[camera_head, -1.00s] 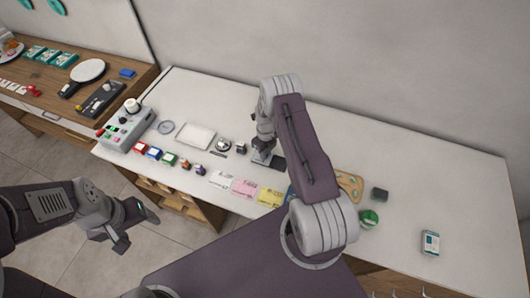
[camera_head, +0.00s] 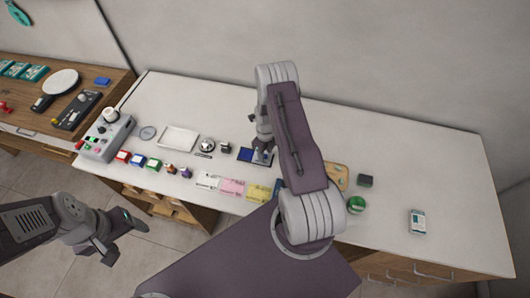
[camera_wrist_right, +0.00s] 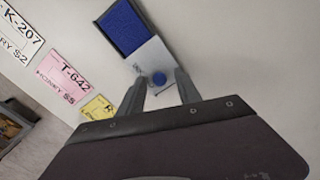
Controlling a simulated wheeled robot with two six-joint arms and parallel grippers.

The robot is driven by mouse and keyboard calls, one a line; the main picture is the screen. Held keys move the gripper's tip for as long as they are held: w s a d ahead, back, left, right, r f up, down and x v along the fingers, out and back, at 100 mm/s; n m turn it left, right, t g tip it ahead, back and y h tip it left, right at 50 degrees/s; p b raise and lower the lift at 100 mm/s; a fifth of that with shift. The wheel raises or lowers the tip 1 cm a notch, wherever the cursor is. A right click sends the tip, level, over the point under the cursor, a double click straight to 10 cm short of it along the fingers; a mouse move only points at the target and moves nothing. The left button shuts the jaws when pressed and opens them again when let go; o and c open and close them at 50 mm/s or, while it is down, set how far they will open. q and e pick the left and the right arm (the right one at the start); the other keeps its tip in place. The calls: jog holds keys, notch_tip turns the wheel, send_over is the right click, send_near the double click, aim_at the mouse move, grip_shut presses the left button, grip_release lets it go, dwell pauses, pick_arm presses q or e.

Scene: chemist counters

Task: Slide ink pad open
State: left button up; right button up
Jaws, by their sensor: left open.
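The ink pad shows its blue surface (camera_head: 245,154) on the white counter, left of my right gripper (camera_head: 262,153). In the right wrist view the blue pad (camera_wrist_right: 124,27) has a dark rim, and a pale grey plate with a round blue knob (camera_wrist_right: 158,79) extends from its near end. The fingers of my right gripper (camera_wrist_right: 159,77) stand apart on either side of the knob, with gaps visible beside it. Whether they touch the plate's edges is unclear. My left gripper (camera_head: 118,243) is open and empty, off the counter's front at lower left.
Pink (camera_head: 232,187) and yellow (camera_head: 258,192) labelled cards lie in front of the pad. A bell (camera_head: 207,145), a white tray (camera_head: 178,138) and several small coloured blocks lie to the left. A green round item (camera_head: 356,204) sits to the right. The back right counter is clear.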

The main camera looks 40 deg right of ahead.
jog(key=shift+r, duration=0.2)
notch_tip(320, 180, up, 9)
jog(key=b, duration=0.2)
jog(key=shift+f+b, duration=0.2)
jog(key=shift+b, duration=0.2)
